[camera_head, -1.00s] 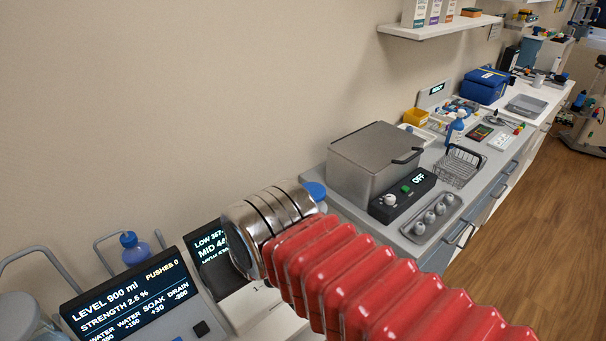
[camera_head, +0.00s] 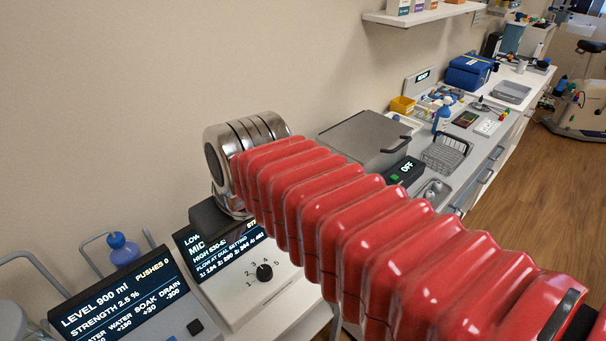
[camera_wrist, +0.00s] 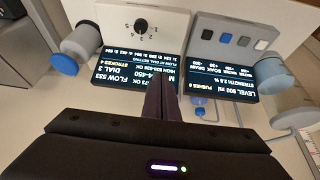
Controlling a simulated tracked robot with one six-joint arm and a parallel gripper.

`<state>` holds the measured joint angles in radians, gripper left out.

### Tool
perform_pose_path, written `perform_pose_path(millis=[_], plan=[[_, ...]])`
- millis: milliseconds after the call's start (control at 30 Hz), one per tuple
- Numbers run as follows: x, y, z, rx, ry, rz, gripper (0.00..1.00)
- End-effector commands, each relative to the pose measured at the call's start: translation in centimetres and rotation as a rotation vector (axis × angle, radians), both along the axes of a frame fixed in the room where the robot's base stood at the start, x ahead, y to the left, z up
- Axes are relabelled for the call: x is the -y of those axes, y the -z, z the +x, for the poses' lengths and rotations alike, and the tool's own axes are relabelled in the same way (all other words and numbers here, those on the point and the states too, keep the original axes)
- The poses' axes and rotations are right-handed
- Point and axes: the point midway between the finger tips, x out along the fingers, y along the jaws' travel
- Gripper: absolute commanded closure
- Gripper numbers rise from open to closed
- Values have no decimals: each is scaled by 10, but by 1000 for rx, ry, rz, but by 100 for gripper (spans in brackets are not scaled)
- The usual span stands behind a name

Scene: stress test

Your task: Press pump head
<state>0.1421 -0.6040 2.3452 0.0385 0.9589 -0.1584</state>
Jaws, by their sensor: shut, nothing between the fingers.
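A blue knob on a rounded blue base (camera_head: 122,249) stands behind the left screen unit (camera_head: 124,303) in the head view. It looks like a pump head; blue parts also show behind that screen in the wrist view (camera_wrist: 199,106). The left screen reads level 900 ml and pushes 0. My gripper (camera_wrist: 160,84) is shut and empty in the wrist view. Its dark fingers overlap the lower edge of the dial unit's screen (camera_wrist: 130,65), left of the blue parts; contact cannot be told. My arm hides part of the counter in the head view.
The dial unit (camera_head: 290,287) has a black knob. A grey cylinder with a blue end (camera_wrist: 82,42) lies beside it in the wrist view. Grey tubing loops stand by the blue knob. A steel box (camera_head: 362,138) and wire basket (camera_head: 446,153) stand farther right.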

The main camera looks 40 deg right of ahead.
Motion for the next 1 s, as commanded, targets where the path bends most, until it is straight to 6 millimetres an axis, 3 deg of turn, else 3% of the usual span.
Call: perform_pose_path(millis=[200, 500, 800, 1000], plan=[[56, -23, 37, -51, 12, -14, 100], [147, -42, 73, -103, 5, -15, 100], [245, -47, 85, -132, -13, -4, 100], [269, -47, 85, -135, -23, -1, 100]])
